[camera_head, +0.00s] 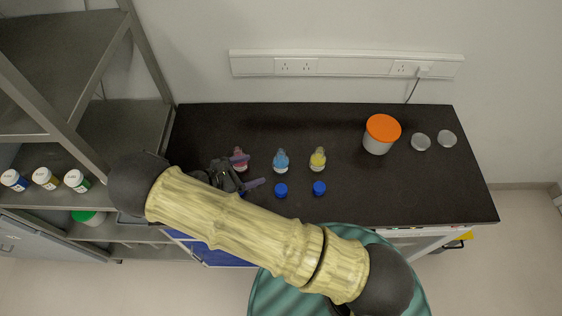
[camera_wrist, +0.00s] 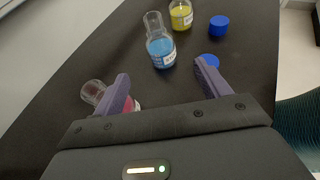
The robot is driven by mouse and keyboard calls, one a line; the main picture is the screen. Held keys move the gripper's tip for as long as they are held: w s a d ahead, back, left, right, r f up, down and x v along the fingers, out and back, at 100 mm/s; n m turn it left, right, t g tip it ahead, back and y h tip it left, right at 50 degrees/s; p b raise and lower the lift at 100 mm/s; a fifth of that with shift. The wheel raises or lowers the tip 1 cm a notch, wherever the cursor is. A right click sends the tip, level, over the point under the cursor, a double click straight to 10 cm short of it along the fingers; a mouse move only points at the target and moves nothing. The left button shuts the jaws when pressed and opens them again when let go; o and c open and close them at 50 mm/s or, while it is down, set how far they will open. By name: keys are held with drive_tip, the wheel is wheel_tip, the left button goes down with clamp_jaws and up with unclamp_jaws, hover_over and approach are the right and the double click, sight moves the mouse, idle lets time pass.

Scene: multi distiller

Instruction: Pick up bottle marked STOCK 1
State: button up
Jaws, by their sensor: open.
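Three small clear bottles stand in a row on the black bench: red liquid (camera_head: 241,165), blue liquid (camera_head: 281,163) and yellow liquid (camera_head: 318,162). I cannot read STOCK 1 on any label. My gripper (camera_head: 248,170) is open and empty, low over the bench beside the red bottle. In the wrist view, the gripper (camera_wrist: 162,72) has the red bottle (camera_wrist: 93,90) at its left finger, partly hidden behind it. The blue bottle (camera_wrist: 160,50) stands upright ahead of the gap between the fingers, apart from them. The yellow bottle (camera_wrist: 181,14) is beyond it.
Blue caps (camera_head: 281,190) (camera_head: 319,188) lie in front of the bottles. A tub with an orange lid (camera_head: 382,128) and two clear dishes (camera_head: 420,142) (camera_head: 447,139) are at the right. Several white-capped bottles (camera_head: 45,178) stand on a metal rack at the left.

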sight(274, 164)
drive_tip(key=b+x, duration=0.1)
drive_tip(key=x, duration=0.7)
drive_tip(key=shift+d+f, duration=0.1)
drive_tip(key=shift+d, duration=0.05)
drive_tip(key=b+x, duration=0.1)
drive_tip(key=x, duration=0.5)
drive_tip(key=shift+b, duration=0.3)
drive_tip(key=c, duration=1.2)
wheel_tip(274, 164, up, 28)
drive_tip(key=b, duration=0.3)
